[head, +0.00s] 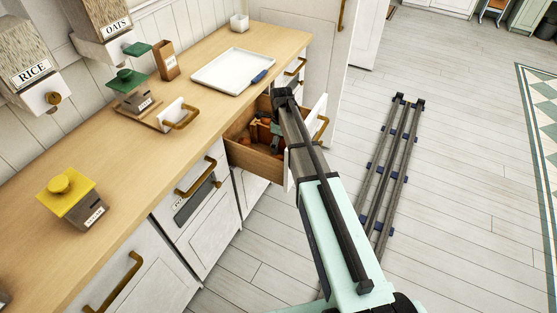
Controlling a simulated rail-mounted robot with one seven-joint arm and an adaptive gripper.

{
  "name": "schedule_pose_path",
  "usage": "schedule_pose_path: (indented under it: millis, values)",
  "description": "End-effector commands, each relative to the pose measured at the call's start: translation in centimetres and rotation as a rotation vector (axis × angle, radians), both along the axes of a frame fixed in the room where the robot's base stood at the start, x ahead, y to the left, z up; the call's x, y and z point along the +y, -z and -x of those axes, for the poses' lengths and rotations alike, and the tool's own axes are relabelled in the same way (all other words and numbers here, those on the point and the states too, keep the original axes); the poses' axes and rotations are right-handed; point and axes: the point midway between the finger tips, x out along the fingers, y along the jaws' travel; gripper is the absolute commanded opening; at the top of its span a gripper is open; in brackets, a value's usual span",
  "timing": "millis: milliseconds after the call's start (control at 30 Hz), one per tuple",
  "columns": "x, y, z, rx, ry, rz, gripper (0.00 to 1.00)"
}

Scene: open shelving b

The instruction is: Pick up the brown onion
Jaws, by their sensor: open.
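An open wooden drawer (253,164) juts out from under the counter. Inside it lie several small orange-brown items (262,133), partly in shadow and partly covered by my arm. They are too small to tell which one is the brown onion. My arm reaches over the drawer's front, and my gripper (276,146) points down into the drawer, close to these items. It is open. Its fingertips are small and dark here, and I cannot tell whether they touch anything.
A wooden counter (150,140) runs above the drawer, with a white tray (232,70) and a blue-handled utensil (259,76) on it. A yellow-lidded canister (72,198) stands nearer. Dark rails (392,165) lie on the open floor at right.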

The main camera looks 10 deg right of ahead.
Motion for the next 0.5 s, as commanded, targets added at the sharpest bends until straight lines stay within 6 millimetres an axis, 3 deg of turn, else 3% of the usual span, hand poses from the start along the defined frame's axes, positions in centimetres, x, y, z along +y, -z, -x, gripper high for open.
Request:
schedule_pose_path:
  millis: [200, 500]
  values:
    - [0.1, 3.2, 0.1, 0.001, 0.000, 0.000, 0.92]
    - [0.1, 4.7, 0.1, 0.000, -0.001, 0.000, 0.92]
